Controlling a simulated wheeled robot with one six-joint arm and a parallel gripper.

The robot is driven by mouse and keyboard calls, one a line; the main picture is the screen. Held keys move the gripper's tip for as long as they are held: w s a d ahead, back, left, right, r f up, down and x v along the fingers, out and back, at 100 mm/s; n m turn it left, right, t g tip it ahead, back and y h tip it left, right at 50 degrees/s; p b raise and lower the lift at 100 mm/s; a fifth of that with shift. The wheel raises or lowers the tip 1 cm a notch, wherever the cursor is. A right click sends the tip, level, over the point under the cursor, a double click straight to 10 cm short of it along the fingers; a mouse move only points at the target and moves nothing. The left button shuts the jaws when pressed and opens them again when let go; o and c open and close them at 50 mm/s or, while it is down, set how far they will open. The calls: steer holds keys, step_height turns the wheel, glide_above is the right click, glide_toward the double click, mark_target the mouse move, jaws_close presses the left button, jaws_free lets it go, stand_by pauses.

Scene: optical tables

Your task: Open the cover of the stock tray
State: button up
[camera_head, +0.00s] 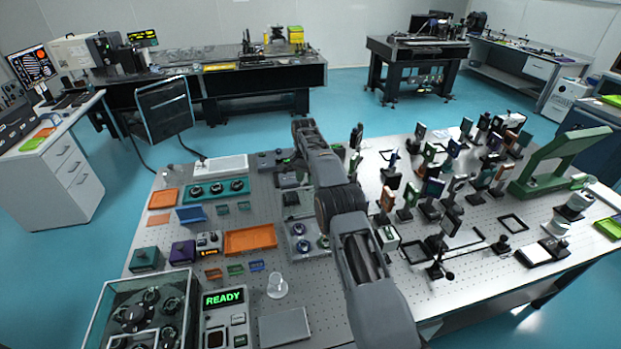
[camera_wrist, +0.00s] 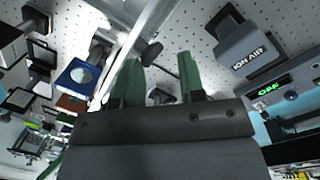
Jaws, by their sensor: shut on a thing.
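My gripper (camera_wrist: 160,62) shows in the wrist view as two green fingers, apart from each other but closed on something. What they hold is hard to make out; a small dark knob-like piece (camera_wrist: 151,54) shows between the tips. A pale, bar-like edge (camera_wrist: 136,35) runs diagonally just left of the fingers and may belong to a cover. In the head view my arm hides the fingers. A shallow grey tray (camera_head: 296,250) with several round pieces lies left of my arm, partly hidden by it. I cannot tell for sure whether it is the stock tray.
A grey ON AIR box (camera_wrist: 250,48) and a device with a green lit display (camera_wrist: 272,92) stand right of the fingers in the wrist view. Several optic mounts (camera_head: 432,188) crowd the table right of my arm. Orange tray (camera_head: 250,238) and glass-walled box (camera_head: 190,285) stand left.

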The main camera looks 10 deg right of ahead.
mark_target(306, 199)
steer(key=shift+o, duration=0.8)
steer(key=shift+s+a+f, duration=0.1)
steer(key=shift+a+f, duration=0.1)
steer(key=shift+f, duration=0.4)
steer(key=shift+a+f, duration=0.2)
steer(key=shift+f, duration=0.4)
steer(key=o, duration=0.3)
steer(key=shift+o, duration=0.2)
steer(key=shift+d, duration=0.1)
steer(key=shift+w+d, duration=0.1)
steer(key=shift+w, duration=0.1)
steer(key=shift+w+d+f, duration=0.1)
steer(key=shift+w+d, duration=0.05)
steer(key=shift+w, duration=0.05)
